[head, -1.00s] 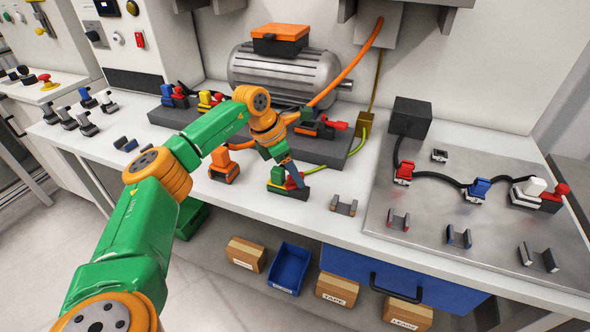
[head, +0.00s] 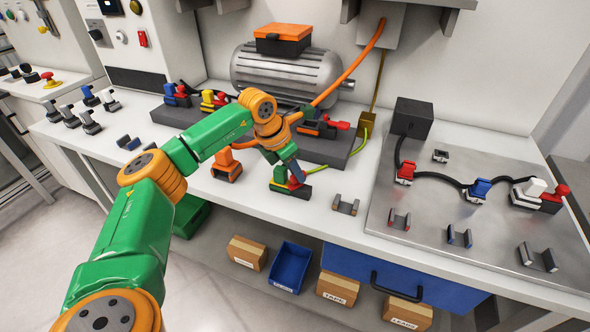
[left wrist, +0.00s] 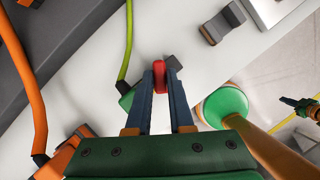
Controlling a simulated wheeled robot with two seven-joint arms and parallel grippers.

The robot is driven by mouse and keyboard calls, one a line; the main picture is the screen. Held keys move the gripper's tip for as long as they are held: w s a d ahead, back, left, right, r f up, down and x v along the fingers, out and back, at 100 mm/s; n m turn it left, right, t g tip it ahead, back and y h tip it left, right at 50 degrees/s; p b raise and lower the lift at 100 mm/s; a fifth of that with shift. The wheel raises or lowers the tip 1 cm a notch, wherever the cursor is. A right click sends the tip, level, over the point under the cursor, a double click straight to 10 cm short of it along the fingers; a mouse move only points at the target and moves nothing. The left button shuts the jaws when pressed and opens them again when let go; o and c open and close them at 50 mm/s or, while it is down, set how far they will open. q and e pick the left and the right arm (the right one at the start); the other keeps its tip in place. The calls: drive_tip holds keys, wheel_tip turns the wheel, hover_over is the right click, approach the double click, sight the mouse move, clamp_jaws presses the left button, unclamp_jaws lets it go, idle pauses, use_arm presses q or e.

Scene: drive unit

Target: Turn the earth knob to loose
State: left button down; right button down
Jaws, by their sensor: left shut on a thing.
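The earth connector is a green block (head: 278,176) on a dark base near the bench's front, with a yellow-green cable. It also shows in the left wrist view (left wrist: 126,97). Its red knob (left wrist: 159,68) sits between the dark blue fingertips of my left gripper (left wrist: 160,78). In the head view my left gripper (head: 294,170) reaches down to the connector and hides much of the knob. It is shut on the knob. What seems to be my right gripper (left wrist: 292,102) shows small at the right edge of the left wrist view; its jaws are unclear.
An orange connector (head: 226,168) stands just left of the green one. An empty grey holder (head: 345,205) lies to the right. The dark plinth with the motor (head: 285,72) is behind. A metal plate (head: 430,215) with red, blue and white connectors is farther right.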

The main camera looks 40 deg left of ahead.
use_arm(q)
drive_tip(key=n+y, duration=0.1)
drive_tip(key=n, duration=0.2)
drive_tip(key=shift+d, duration=0.1)
drive_tip(key=shift+w+d+r+n+y+b, duration=0.15)
drive_tip(key=shift+n+y, duration=0.25)
drive_tip(key=shift+n, duration=0.55)
drive_tip(key=shift+s+a+n+y+b, duration=0.1)
drive_tip(key=shift+n+y+b, duration=0.25)
drive_tip(key=shift+n, duration=0.6)
drive_tip(key=c, duration=0.8)
unclamp_jaws()
